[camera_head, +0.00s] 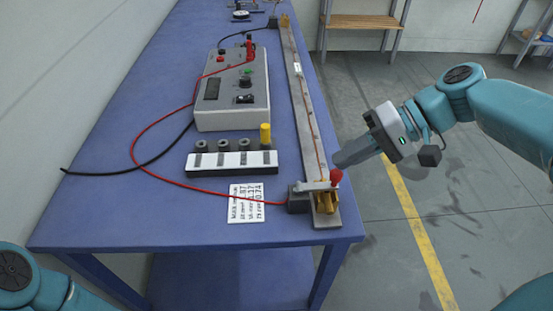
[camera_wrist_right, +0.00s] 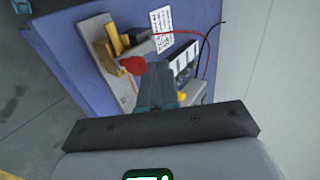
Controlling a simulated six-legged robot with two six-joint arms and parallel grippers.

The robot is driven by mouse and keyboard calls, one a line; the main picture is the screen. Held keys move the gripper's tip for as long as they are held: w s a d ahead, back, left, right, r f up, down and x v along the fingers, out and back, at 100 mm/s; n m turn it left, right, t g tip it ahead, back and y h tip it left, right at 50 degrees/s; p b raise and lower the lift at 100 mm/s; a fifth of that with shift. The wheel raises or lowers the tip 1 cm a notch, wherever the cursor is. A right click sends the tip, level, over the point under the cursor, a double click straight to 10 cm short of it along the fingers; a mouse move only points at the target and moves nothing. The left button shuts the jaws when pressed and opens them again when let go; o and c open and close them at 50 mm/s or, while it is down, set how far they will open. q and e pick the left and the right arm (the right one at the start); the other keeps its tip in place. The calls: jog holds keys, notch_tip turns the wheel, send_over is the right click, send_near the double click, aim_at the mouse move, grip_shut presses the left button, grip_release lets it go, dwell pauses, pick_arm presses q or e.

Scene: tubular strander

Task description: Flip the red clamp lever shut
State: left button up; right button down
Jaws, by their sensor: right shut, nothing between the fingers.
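The clamp lever ends in a red knob (camera_head: 337,175) and sits on a brass clamp (camera_head: 326,203) at the near end of a long grey rail. My right gripper (camera_head: 338,162) is shut and empty, its fingertips right by the red knob. In the right wrist view the red knob (camera_wrist_right: 133,65) shows just left of my shut fingertips (camera_wrist_right: 158,68), and the brass clamp (camera_wrist_right: 112,42) lies beyond it. I cannot tell whether the fingertips touch the knob. Part of my left arm shows at the lower left; its gripper is out of view.
The long rail (camera_head: 303,100) runs along the right edge of the blue table (camera_head: 100,215). A grey power supply (camera_head: 232,95), a white block with several dark spools (camera_head: 231,163), a yellow cylinder (camera_head: 265,134) and a written card (camera_head: 246,203) stand left of it. Red and black cables cross the table.

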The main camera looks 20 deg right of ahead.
jog(key=shift+s+d+f+y+b, duration=0.2)
jog(key=shift+d+f+y+b, duration=0.2)
jog(key=shift+d+f+b, duration=0.3)
jog(key=shift+f, duration=0.3)
jog(key=a+r+p+v, duration=0.1)
jog(key=p+v, duration=0.3)
jog(key=v, duration=0.8)
jog(key=shift+a+r+p, duration=0.2)
jog(key=shift+r+p, duration=0.1)
jog(key=shift+r, duration=0.4)
